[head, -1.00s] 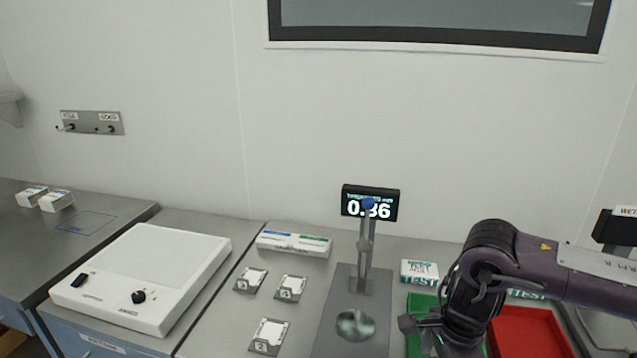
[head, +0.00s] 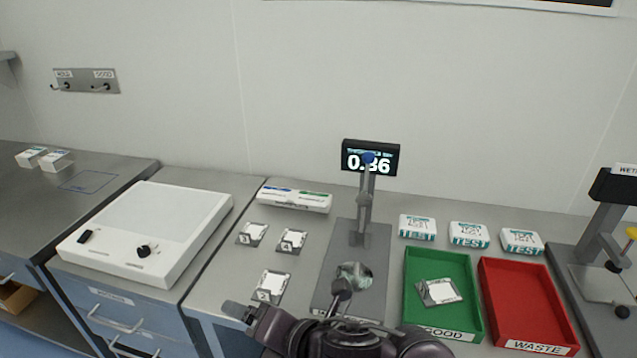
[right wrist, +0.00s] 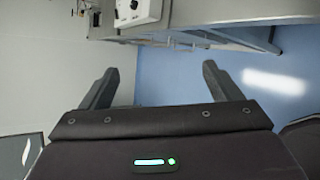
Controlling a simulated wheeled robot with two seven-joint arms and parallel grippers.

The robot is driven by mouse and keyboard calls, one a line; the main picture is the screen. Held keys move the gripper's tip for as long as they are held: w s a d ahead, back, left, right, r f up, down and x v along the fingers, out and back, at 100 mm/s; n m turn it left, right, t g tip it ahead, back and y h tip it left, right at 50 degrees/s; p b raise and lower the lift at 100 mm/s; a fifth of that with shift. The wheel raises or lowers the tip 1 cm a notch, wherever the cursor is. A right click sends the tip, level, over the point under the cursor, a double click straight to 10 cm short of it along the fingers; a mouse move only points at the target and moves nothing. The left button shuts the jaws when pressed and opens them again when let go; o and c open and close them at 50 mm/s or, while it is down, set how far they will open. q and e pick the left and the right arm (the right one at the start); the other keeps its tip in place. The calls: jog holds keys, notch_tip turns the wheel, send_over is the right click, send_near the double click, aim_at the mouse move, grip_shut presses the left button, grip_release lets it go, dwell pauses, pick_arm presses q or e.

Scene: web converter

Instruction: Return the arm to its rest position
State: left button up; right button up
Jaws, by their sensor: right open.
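My right gripper (head: 288,300) is low at the front middle of the head view, before the bench's front edge and the grey stand. Its two fingers are spread. In the right wrist view my right gripper (right wrist: 160,70) is open with nothing between the fingers, blue floor and a bench front beyond them. My left gripper is not in view.
A grey stand (head: 325,288) with a display (head: 370,157) reading 0.86 is close. Labelled cards (head: 272,286) lie left of it. A green GOOD tray (head: 470,318) holding a card and a red WASTE tray (head: 530,300) lie right. A white light box (head: 150,225) is left.

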jog(key=w+d+f+m+t+h, duration=0.1)
jog(key=d+f+m+h, duration=0.15)
jog(key=d+m, duration=0.55)
jog(key=d+f+m+h, duration=0.25)
jog(key=d+m, duration=0.35)
jog(key=m, duration=0.5)
jog(key=s+d+f+m+g+h, duration=0.2)
jog(key=s+d+f+m+g, duration=0.1)
jog(key=s+d+f+m, duration=0.25)
jog(key=s+d+f+m+g+h, duration=0.25)
jog(key=s+d+m, duration=0.25)
jog(key=d+m, duration=0.3)
notch_tip(320, 180, down, 29)
jog(key=s+d+n+g, duration=0.1)
jog(key=n, duration=0.1)
jog(key=s+d+f, duration=0.2)
jog(key=s+f, duration=0.8)
jog(key=s+d+f+g, duration=0.1)
jog(key=s+f, duration=0.9)
jog(key=s, duration=0.1)
jog(key=shift+d+f, duration=0.25)
jog(key=shift+d, duration=0.15)
jog(key=shift+c, duration=0.2)
